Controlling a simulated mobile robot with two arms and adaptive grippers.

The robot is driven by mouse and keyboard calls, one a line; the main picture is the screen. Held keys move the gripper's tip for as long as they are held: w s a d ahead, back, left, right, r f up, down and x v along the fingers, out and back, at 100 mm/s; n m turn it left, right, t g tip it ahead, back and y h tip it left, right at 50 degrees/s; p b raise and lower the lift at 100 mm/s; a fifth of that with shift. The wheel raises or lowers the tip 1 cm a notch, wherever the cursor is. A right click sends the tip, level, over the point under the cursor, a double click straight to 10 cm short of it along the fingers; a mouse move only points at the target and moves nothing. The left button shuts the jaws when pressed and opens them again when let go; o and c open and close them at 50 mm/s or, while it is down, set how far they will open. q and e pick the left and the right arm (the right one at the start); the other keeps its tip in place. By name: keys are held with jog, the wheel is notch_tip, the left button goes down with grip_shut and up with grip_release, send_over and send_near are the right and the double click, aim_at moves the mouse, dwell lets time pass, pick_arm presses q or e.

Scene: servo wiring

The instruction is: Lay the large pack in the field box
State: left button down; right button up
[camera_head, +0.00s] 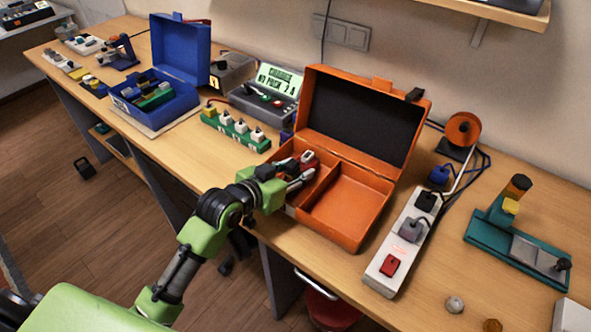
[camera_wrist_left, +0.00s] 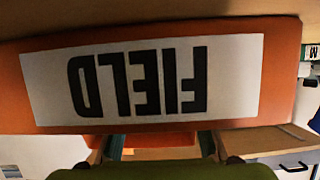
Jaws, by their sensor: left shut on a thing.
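The orange field box (camera_head: 343,207) stands open on the bench, with a small left compartment and a larger, empty right one. Its front wall with the upside-down FIELD label (camera_wrist_left: 150,80) fills much of the left wrist view. My left gripper (camera_head: 298,178) is at the left compartment, its fingers shut. A small red block with a white patch (camera_head: 309,158), which appears to be the large pack, is at the fingers. The fingers partly cover it, and I cannot tell whether it touches the compartment floor. My right gripper is not in view.
The raised orange lid (camera_head: 362,118) stands behind the box. A white power strip (camera_head: 408,240) with plugs lies close on the right. An open blue box (camera_head: 160,103) stands farther left.

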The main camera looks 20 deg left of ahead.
pick_arm(q)
jog(key=c, duration=1.4)
grip_release()
jog(key=shift+f, duration=0.1)
jog(key=shift+s+r, duration=0.1)
jog(key=shift+r, duration=0.1)
jog(key=v, duration=1.1)
jog(key=shift+s+a+b, duration=0.1)
jog(key=shift+s+b, duration=0.1)
jog(key=shift+b, duration=0.2)
jog(key=shift+s+r, duration=0.2)
jog(key=shift+s, duration=0.05)
jog(key=shift+a+f, duration=0.1)
